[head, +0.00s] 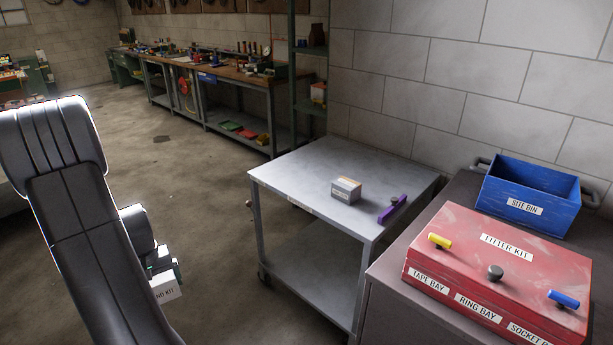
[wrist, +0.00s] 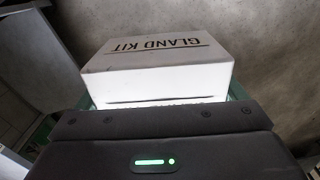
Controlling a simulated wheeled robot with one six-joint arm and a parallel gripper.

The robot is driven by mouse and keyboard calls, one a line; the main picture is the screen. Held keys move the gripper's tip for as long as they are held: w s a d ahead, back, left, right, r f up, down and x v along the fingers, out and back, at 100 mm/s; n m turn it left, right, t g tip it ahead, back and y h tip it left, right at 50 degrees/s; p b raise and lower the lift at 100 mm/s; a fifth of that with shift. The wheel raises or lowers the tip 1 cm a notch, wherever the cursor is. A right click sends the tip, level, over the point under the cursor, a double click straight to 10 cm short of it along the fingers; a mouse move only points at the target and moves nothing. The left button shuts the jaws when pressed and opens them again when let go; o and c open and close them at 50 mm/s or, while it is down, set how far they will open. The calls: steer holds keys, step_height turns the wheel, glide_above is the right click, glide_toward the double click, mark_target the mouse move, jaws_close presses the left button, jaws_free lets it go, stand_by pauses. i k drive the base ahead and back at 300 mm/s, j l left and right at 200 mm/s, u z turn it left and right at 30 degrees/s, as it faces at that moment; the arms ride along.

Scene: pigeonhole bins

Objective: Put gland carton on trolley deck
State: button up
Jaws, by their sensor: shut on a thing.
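The gland carton (wrist: 158,70) is a white box marked "GLAND KIT", held in my gripper. It fills the middle of the wrist view, and the gripper's green-edged fingers show at its sides. In the head view the carton (head: 167,288) is partly hidden behind my arm, with "ND KIT" readable. My gripper (head: 163,270) is shut on it, left of the trolley and above the floor. The trolley deck (head: 310,188) is a grey metal top.
A red fitter kit box (head: 500,255) and an open blue site bin (head: 528,195) stand on a dark surface right of the trolley. A long workbench (head: 220,75) runs along the back wall. The left part of the deck is clear, as is the floor between arm and trolley.

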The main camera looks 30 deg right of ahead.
mark_target(317, 183)
steer(key=i, duration=0.7)
steer(key=i+j, duration=0.1)
steer(key=i, duration=0.65)
steer(key=i+l+z, duration=0.15)
steer(key=i+z, duration=0.7)
steer(key=z, duration=0.15)
steer(key=i+j+z, duration=0.2)
steer(key=i+z, duration=0.5)
steer(key=z, duration=0.25)
steer(key=i+z, duration=0.25)
steer(key=z, duration=0.25)
